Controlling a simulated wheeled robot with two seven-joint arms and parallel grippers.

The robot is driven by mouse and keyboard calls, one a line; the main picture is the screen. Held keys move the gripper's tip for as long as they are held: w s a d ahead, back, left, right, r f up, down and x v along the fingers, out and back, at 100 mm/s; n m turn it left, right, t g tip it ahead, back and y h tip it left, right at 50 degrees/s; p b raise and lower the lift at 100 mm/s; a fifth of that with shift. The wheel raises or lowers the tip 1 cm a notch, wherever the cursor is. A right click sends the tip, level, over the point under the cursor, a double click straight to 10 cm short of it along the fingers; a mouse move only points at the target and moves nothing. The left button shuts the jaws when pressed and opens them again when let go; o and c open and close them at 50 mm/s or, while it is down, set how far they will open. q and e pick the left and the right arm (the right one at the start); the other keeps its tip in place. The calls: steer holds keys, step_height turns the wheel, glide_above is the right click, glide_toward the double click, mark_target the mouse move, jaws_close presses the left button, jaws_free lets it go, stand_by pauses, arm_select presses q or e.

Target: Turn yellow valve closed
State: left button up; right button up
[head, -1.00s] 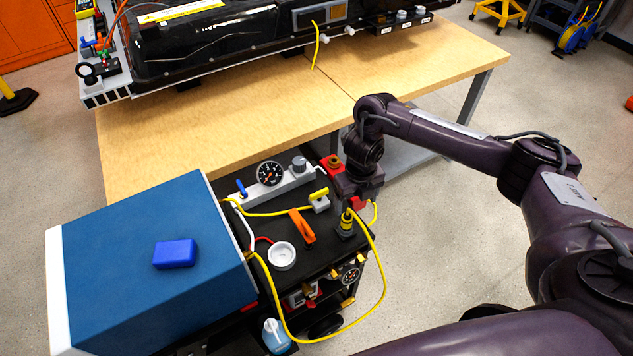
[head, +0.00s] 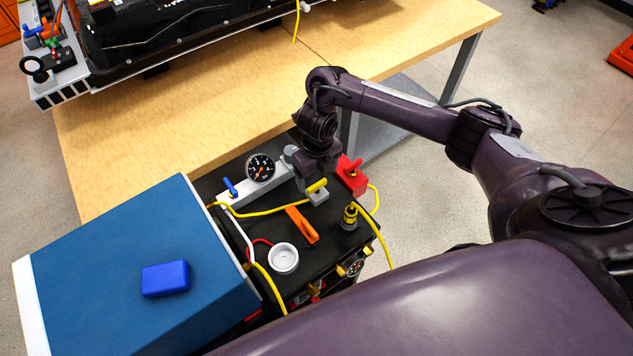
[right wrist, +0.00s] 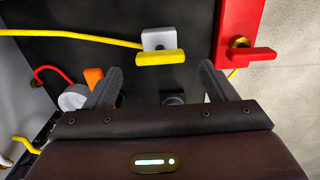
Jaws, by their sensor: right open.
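The yellow valve is a yellow bar handle (head: 317,186) on a small light-grey block (head: 319,197), on the black top of the cart. In the right wrist view the yellow handle (right wrist: 160,57) lies crosswise, between and just beyond the fingertips. My right gripper (head: 317,172) is at the valve's far side in the head view and hides a little of what is behind it. In the right wrist view its jaws (right wrist: 160,72) are open with nothing held between them. I cannot tell whether a finger touches the handle. My left gripper is not in view.
A red block with a red handle (head: 352,177) stands close right of the valve. An orange lever (head: 302,225), a white round cup (head: 284,259), a yellow cable (head: 262,212) and a gauge (head: 260,168) crowd the cart top. A blue box (head: 110,260) stands left; a wooden table (head: 190,120) is behind.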

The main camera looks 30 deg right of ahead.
mark_target(317, 184)
step_height(317, 184, down, 3)
steer(key=shift+w+r, duration=0.1)
steer(key=shift+r, duration=0.1)
steer(key=shift+f, duration=0.35)
steer(key=c, duration=1)
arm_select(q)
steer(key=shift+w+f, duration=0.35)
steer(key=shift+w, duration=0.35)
